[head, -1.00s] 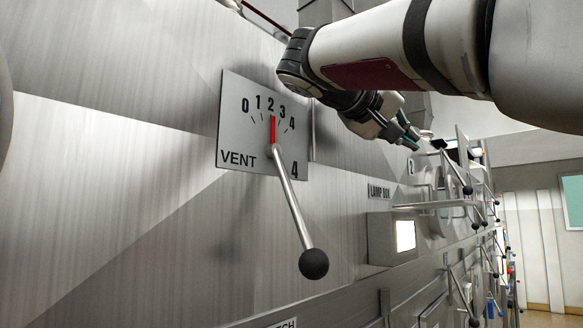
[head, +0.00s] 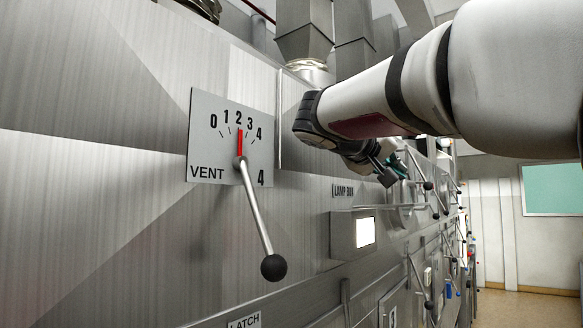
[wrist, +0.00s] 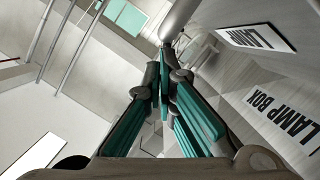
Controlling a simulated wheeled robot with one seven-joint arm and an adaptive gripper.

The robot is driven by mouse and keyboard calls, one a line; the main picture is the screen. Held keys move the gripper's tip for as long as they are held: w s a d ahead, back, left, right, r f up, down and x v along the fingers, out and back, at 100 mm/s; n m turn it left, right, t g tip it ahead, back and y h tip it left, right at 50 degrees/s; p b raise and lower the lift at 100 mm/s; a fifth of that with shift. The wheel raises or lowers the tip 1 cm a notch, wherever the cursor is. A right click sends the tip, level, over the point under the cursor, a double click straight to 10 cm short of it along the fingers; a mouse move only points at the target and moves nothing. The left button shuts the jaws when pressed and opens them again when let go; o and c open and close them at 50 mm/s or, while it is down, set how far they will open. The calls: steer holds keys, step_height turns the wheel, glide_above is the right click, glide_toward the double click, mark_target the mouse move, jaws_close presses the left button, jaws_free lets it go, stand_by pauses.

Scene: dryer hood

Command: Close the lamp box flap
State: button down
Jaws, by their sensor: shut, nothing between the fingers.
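The lamp box (head: 343,236) is a grey box on the metal wall with a bright lit window, below the LAMP BOX label (head: 343,191). A thin level plate (head: 390,207) sticks out from the wall just above the window and looks like the raised flap. My gripper (head: 392,175) is above this plate, apart from it as far as I can tell. In the wrist view my gripper's teal-padded fingers (wrist: 163,92) are together and empty. The label (wrist: 288,118) also shows there at right; the flap is not clear in that view.
The VENT dial plate (head: 231,138) has a lever with a black ball (head: 273,267) jutting out at left. Several black-knobbed levers (head: 428,186) stick out along the wall beyond the lamp box. The floor (head: 515,308) at far right is clear.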

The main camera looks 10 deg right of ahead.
steer(key=shift+f, duration=0.1)
steer(key=shift+s+d+f+m+b, duration=0.15)
steer(key=shift+m+b, duration=0.15)
steer(key=shift+b, duration=0.3)
